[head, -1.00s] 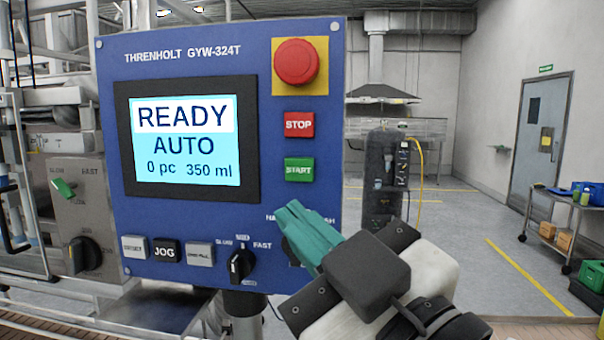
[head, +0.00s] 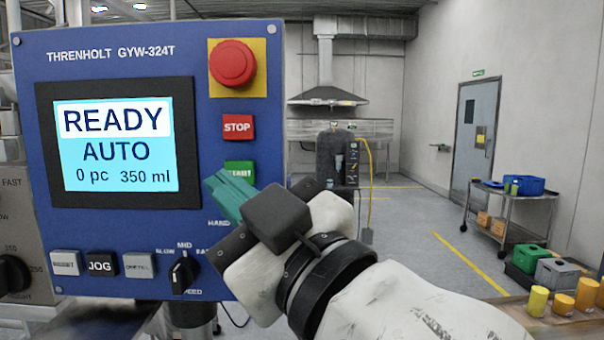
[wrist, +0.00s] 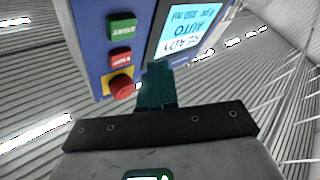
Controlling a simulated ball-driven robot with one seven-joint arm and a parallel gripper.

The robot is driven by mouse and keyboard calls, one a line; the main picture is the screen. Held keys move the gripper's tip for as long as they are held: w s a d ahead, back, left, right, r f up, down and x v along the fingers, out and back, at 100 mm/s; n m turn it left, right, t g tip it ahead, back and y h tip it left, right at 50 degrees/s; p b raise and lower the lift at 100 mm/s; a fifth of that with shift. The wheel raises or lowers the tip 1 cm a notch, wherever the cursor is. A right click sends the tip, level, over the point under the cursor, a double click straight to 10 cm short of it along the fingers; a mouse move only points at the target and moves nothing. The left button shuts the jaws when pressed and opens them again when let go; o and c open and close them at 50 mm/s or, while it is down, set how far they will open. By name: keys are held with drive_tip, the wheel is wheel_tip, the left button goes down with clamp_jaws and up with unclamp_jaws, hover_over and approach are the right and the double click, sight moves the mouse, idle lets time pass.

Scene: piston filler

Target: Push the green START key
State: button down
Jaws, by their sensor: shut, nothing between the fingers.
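The green START key (head: 240,170) is on the blue control panel (head: 110,225), below the red STOP key (head: 237,127). In the head view my gripper (head: 212,184) is shut and empty, its teal fingers covering the lower left part of the START key. I cannot tell from the views whether the fingertips touch it. In the wrist view the START key (wrist: 122,28) shows upside down on the panel, clear of the fingers (wrist: 156,68). The screen (head: 117,146) reads READY, AUTO, 0 pc, 350 ml.
A red mushroom button (head: 232,64) on a yellow plate sits above STOP. Below the screen are a JOG key (head: 101,264), pale keys beside it and a black speed knob (head: 183,272). Open floor and a cart (head: 510,205) lie to the right.

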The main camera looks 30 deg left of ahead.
sight(225, 166)
drive_tip(key=shift+w+a, duration=0.6)
drive_tip(key=shift+w, duration=0.35)
drive_tip(key=shift+w+a, duration=0.55)
drive_tip(key=shift+w, duration=0.35)
drive_tip(key=shift+w, duration=0.1)
idle(0.6)
drive_tip(key=shift+w+a, duration=0.2)
drive_tip(key=shift+w, duration=0.05)
drive_tip(key=shift+w+a+b, duration=0.2)
drive_tip(key=shift+w+b, duration=0.15)
idle(0.8)
drive_tip(key=shift+s, duration=0.1)
drive_tip(key=shift+s+d, duration=0.45)
drive_tip(key=shift+s, duration=0.15)
idle(0.3)
drive_tip(key=shift+s+d, duration=0.45)
drive_tip(key=shift+s, duration=0.25)
drive_tip(key=shift+s+d, duration=0.4)
drive_tip(key=shift+s, duration=0.35)
drive_tip(key=shift+s+d, duration=0.45)
drive_tip(key=shift+s, duration=0.25)
